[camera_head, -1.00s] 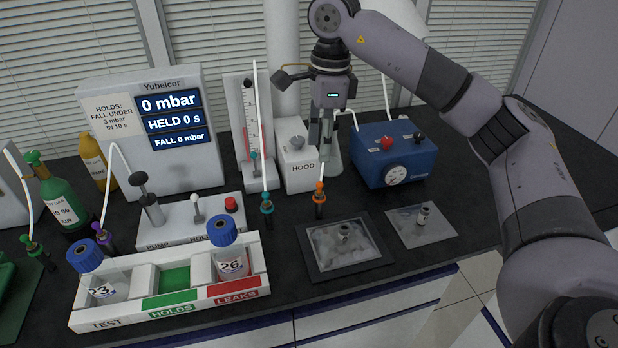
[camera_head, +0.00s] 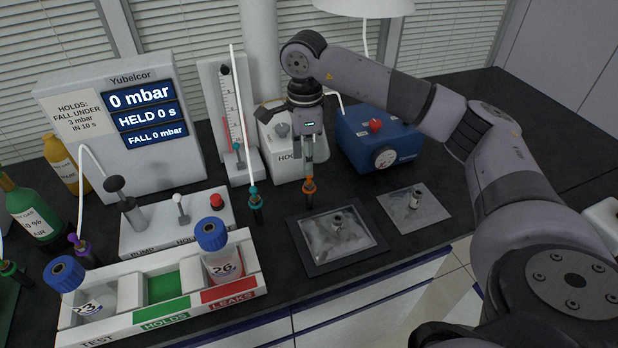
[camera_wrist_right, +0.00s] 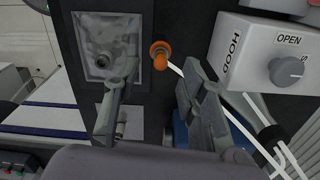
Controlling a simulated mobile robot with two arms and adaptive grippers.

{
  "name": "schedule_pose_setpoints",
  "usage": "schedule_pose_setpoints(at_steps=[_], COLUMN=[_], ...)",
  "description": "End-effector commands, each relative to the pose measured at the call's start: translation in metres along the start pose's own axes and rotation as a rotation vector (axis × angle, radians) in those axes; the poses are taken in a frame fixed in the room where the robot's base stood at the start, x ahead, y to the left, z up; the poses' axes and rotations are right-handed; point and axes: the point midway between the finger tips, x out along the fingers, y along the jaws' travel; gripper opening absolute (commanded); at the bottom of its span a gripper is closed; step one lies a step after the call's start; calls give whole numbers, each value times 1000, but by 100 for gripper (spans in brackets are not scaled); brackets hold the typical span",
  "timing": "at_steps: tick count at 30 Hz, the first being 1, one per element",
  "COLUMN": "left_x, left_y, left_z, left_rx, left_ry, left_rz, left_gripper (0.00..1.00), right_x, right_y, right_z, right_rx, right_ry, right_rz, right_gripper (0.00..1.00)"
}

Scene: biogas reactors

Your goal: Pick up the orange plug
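The orange plug (camera_head: 309,188) stands upright on the dark bench, in front of the hood box, with a white tube at its top. In the right wrist view the orange plug (camera_wrist_right: 160,56) shows beyond and between the two fingertips. My right gripper (camera_head: 308,160) points down just above and behind the plug in the head view. In the wrist view its fingers (camera_wrist_right: 160,72) are apart with nothing between them. My left gripper is in neither view.
A teal plug (camera_head: 255,204) stands left of the orange one. A framed pad (camera_head: 298,248) and a grey plate (camera_head: 437,213) lie in front and right. The hood box (camera_head: 283,160) and blue pump box (camera_head: 350,145) stand behind. A white bottle rack (camera_head: 225,290) is front left.

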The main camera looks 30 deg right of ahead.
Motion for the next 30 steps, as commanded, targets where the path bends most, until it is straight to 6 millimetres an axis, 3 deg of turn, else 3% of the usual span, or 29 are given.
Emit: schedule_pose_setpoints(at_steps=[5,16,24,30], left_x=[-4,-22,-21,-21], left_y=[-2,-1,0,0], left_z=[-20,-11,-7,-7], left_rx=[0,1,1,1], left_ry=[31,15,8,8], left_rz=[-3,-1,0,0], left_gripper=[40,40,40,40], right_x=[11,56,60,60], right_y=[0,-3,-4,-4], right_z=[-1,-9,-9,-8], right_rx=[0,1,0,0], right_ry=[1,0,0,0], right_rz=[1,1,-1,-1], right_gripper=[38,38,37,24])
